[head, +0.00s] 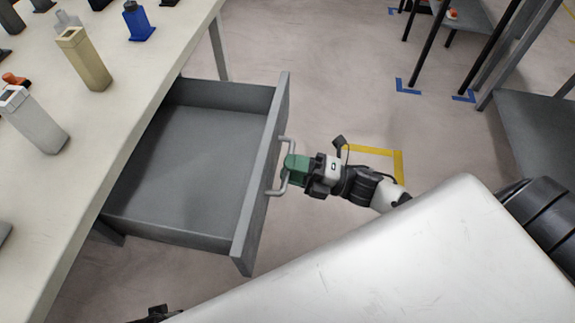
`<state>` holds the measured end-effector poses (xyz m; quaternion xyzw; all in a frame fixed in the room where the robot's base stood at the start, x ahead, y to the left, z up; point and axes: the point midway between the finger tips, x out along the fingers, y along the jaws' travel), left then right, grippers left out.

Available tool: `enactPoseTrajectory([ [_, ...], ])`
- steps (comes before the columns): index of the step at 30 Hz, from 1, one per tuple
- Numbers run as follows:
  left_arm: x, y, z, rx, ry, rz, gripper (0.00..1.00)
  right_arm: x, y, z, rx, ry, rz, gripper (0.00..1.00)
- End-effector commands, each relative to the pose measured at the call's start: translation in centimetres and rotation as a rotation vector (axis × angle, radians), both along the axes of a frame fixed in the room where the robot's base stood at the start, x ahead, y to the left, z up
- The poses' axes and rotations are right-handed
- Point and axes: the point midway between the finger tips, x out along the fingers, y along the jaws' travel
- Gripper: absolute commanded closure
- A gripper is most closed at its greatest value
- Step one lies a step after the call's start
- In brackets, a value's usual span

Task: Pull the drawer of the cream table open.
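The cream table (120,105) fills the left of the head view. Its grey drawer (190,165) stands far out from under the tabletop, and its inside is empty. A light grey bar handle (276,192) is on the drawer's front panel. My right gripper (288,170), with green fingers, is at the middle of the handle and looks shut on its bar; the fingers hide that part of the bar. A small dark part at the bottom edge may belong to my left arm; no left fingers show.
On the tabletop stand a tan block-like bottle (86,60), a white one (35,122), a blue one (139,24) and several dark items. Grey shelving (540,120) stands at the right.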

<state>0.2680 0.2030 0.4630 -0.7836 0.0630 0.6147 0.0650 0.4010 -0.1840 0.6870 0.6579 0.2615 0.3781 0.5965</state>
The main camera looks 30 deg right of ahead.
Motion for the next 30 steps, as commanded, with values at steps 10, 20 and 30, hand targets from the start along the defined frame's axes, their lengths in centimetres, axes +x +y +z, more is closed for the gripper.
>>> enactPoseTrajectory([
  [10, 0.1, 0.0, 0.2, -0.001, -0.004, 0.000, 0.64, -4.0, -5.5, -1.4, -0.002, 0.006, -0.001, 0.61],
  [20, -0.1, 0.1, -0.2, 0.001, 0.005, 0.001, 0.64, -5.6, -7.7, -1.8, -0.001, 0.000, 0.000, 0.61],
  [30, -0.2, 0.1, -0.4, 0.001, 0.008, 0.001, 0.64, -5.6, -7.7, -1.8, -0.001, 0.000, -0.001, 0.61],
])
